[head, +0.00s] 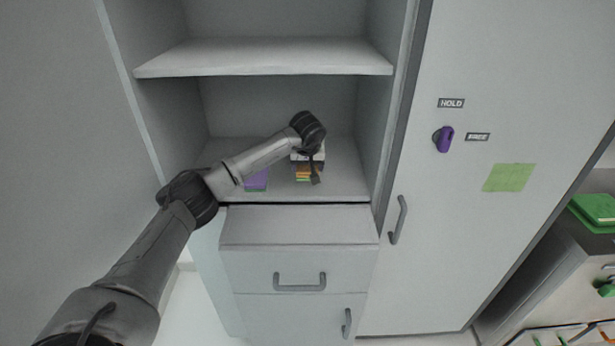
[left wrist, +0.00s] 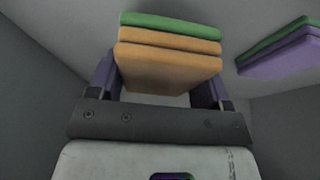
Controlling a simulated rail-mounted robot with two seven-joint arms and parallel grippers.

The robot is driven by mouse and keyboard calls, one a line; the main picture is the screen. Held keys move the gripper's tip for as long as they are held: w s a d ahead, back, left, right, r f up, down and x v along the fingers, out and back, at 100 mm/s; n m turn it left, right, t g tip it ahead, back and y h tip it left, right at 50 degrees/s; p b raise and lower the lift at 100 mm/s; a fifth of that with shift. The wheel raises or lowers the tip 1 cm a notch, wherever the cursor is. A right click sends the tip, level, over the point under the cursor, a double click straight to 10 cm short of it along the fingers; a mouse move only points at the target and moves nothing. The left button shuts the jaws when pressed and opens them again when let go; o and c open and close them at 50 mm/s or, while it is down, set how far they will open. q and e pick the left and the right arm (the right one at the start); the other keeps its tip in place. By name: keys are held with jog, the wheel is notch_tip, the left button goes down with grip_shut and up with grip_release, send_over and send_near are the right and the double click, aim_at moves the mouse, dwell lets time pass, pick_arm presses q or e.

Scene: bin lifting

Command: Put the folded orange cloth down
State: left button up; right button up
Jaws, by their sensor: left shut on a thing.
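A folded orange cloth (left wrist: 168,68) sits between the purple fingers of my left gripper (left wrist: 163,85) in the left wrist view. My left gripper is shut on it. Another orange layer (left wrist: 170,43) and a green one (left wrist: 172,24) lie against it in a stack. In the head view the orange cloth (head: 302,174) shows low in the cabinet compartment, at my left gripper (head: 308,172), partly hidden by the gripper. Whether the held cloth touches the layer under it is too close to tell. My right gripper is in neither view.
A purple and green folded stack (head: 256,181) lies to the left on the same cabinet shelf (head: 345,180). An upper shelf (head: 265,58) is above my arm. Drawers (head: 300,270) are below, and a door with a purple knob (head: 444,139) is at right.

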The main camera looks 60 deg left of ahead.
aim_at(308, 183)
pick_arm(q)
notch_tip(308, 183, down, 4)
jog(key=shift+r+b, duration=0.15)
jog(key=shift+b, duration=0.25)
jog(key=shift+f, duration=0.2)
jog(key=o, duration=0.8)
jog(key=shift+f, duration=0.1)
jog(key=shift+r, duration=0.25)
jog(key=p+v, duration=0.1)
jog(key=v, duration=0.9)
jog(key=shift+d+r+p, duration=0.15)
jog(key=shift+r+p, duration=0.15)
jog(key=shift+p, duration=0.1)
jog(key=shift+s+d+r, duration=0.2)
jog(key=shift+d+r, duration=0.05)
jog(key=shift+r, duration=0.3)
